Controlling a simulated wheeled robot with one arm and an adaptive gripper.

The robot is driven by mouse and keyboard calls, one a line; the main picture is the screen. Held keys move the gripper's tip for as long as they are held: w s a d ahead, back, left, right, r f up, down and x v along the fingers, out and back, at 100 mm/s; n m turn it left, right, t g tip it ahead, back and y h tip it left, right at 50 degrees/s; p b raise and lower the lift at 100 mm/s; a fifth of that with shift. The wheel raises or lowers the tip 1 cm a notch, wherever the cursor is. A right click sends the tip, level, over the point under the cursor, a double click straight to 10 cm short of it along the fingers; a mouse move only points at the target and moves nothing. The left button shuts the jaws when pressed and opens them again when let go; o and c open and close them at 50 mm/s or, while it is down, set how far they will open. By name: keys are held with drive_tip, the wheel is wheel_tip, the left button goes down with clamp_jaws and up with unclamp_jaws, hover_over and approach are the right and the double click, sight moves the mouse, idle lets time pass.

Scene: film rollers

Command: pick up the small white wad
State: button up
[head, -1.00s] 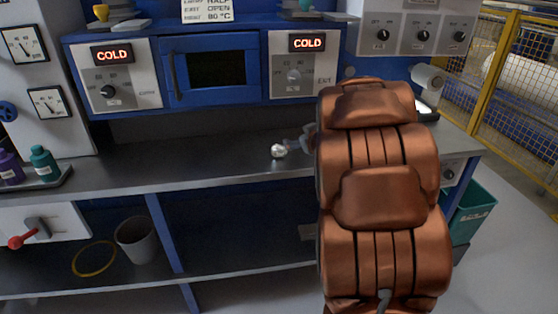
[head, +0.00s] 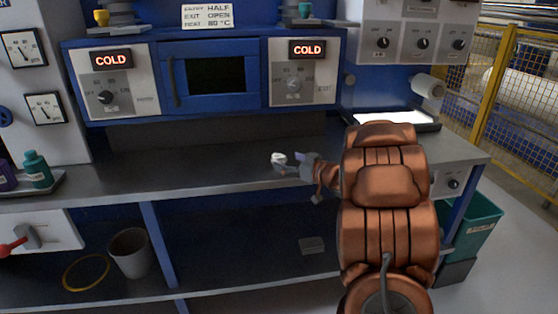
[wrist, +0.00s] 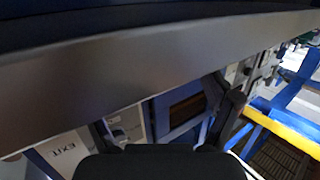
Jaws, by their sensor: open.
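The small white wad (head: 278,158) is a crumpled, pale lump in the head view, over the grey counter (head: 225,172) below the blue oven. My gripper (head: 283,168) reaches in from the right. Its fingers are at the wad, which shows just above them in the picture; I cannot tell whether they touch it. In the wrist view my open fingers (wrist: 168,118) stand wide apart on either side of the dark gripper body, with no wad visible between them.
Teal and purple bottles stand on a tray (head: 50,186) at the left. A grey bin (head: 130,252) and a yellow ring (head: 86,272) are on the lower shelf. The counter left of the wad is clear.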

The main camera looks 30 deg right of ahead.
sight(285, 162)
drive_tip(key=x, duration=0.3)
drive_tip(key=shift+w+a+f, duration=0.25)
drive_tip(key=shift+f, duration=0.05)
drive_tip(key=shift+w, duration=0.45)
drive_tip(key=c, duration=0.9)
